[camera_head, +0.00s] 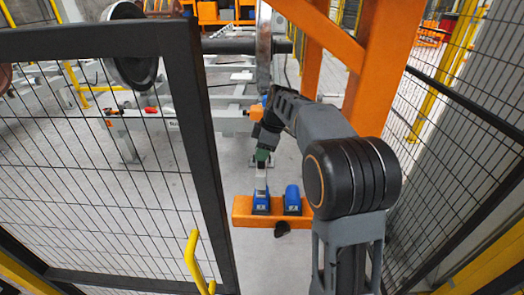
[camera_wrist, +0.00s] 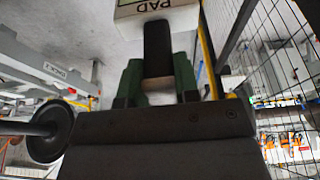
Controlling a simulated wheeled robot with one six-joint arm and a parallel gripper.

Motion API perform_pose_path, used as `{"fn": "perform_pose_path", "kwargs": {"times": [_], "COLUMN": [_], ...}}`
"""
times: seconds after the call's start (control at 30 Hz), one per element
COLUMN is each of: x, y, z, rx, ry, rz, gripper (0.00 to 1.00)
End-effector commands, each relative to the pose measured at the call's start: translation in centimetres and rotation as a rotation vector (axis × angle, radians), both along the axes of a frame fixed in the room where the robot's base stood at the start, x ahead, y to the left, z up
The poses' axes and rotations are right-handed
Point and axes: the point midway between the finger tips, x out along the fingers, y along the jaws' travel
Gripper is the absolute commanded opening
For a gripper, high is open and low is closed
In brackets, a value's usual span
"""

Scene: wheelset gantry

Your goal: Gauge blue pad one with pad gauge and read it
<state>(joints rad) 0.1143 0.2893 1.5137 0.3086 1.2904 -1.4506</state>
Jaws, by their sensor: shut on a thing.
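My gripper (camera_head: 263,158) points down and is shut on the pad gauge (camera_head: 261,181). In the wrist view its green fingers (camera_wrist: 158,82) clamp the dark handle of the pad gauge (camera_wrist: 158,18), whose white body carries the letters "PAD". Two blue pads sit side by side on an orange beam: the left blue pad (camera_head: 261,204) and the right blue pad (camera_head: 293,204). The gauge's lower end is at the top of the left pad; I cannot tell whether it touches. The pads' small labels are too small to read, and no gauge reading is visible.
A dark mesh gate (camera_head: 200,150) stands close on the left, with a yellow handle (camera_head: 195,262). An orange post (camera_head: 385,65) rises behind my arm. Mesh fencing (camera_head: 465,140) closes the right side. A wheelset with a dark axle (camera_head: 235,46) lies behind.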

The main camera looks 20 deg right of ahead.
Motion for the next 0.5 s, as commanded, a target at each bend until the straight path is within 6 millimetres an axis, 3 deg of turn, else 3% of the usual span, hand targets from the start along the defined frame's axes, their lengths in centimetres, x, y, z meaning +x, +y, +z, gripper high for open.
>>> {"fn": "perform_pose_path", "kwargs": {"times": [0.5], "x": [0.01], "y": [0.0], "z": [-1.06], "rx": [0.001], "ry": [-0.001], "rz": [0.0], "gripper": [0.0]}}
